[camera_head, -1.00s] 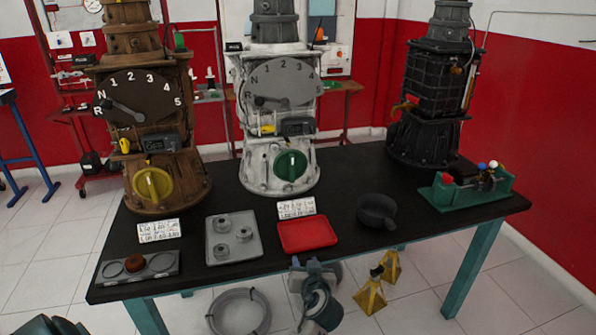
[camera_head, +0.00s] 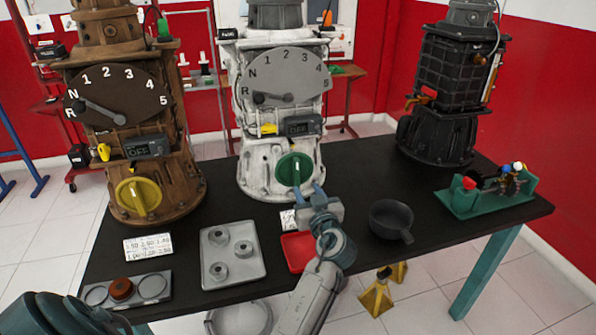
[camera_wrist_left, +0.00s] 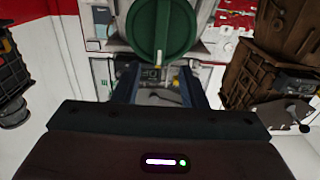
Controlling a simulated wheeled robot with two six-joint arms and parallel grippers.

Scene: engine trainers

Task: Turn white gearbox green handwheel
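The white gearbox (camera_head: 252,150) stands on the black table, between a brown and a black one. Its round green handwheel (camera_head: 294,169) is low on its front, with an upright grip bar bearing a pale mark. My left gripper (camera_head: 304,192) is just in front of and below the handwheel, fingers apart and empty. In the left wrist view, which looks upside down, the green handwheel (camera_wrist_left: 162,25) is at the top, beyond the open fingers (camera_wrist_left: 155,82). I cannot tell whether a fingertip touches it. My right gripper is not in view.
The brown gearbox (camera_head: 125,100) with a yellow handwheel (camera_head: 138,196) stands left, the black gearbox (camera_head: 445,90) right. A red tray (camera_head: 293,250) lies partly under my arm. A grey tray (camera_head: 232,272) and a dark pan (camera_head: 388,217) flank it.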

